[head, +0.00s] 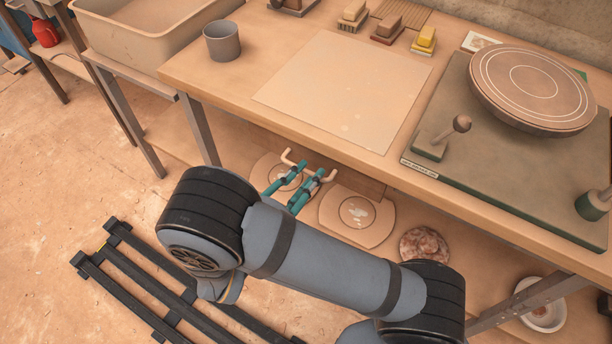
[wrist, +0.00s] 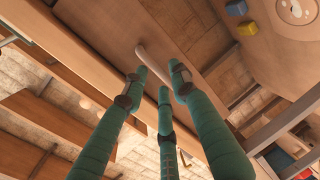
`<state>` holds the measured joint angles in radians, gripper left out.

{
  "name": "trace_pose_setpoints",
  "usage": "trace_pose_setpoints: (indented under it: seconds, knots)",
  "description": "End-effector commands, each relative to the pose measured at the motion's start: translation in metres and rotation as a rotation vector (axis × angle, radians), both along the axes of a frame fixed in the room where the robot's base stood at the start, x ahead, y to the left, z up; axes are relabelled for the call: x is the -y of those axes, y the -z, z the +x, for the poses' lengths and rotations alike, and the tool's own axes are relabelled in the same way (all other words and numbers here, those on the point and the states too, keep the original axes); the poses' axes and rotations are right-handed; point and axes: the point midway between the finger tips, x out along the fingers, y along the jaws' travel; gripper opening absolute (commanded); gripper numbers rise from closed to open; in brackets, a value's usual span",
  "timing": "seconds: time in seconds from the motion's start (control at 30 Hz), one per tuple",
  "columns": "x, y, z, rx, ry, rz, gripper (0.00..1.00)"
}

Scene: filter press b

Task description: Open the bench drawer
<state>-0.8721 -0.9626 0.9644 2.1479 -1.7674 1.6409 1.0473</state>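The bench (head: 230,80) has a wooden top, and its drawer front is mostly hidden under the front edge in the head view. A pale bar handle (head: 288,155) shows below that edge. In the wrist view the handle (wrist: 151,55) stands off a brown wooden front (wrist: 190,30). My gripper (head: 307,168) has teal fingers pointing at the handle. How far the drawer is out cannot be seen.
A grey cup (head: 222,41), a pale sheet (head: 345,90) and a round wheel (head: 532,88) are on the bench. Round boards (head: 357,215) and a white bowl (head: 540,305) lie below. A black slatted rack (head: 140,285) is on the floor at the left.

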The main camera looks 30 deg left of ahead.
Motion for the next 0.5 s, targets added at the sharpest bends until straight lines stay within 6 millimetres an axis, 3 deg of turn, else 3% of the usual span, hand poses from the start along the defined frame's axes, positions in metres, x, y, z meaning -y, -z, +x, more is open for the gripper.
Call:
trace_pose_setpoints:
  seconds: [0.4,0.5]
  knots:
    - [-0.0001,-0.0001,-0.0003,0.0,0.0,0.0,0.01]
    - [-0.0001,-0.0001,-0.0003,0.0,0.0,0.0,0.0]
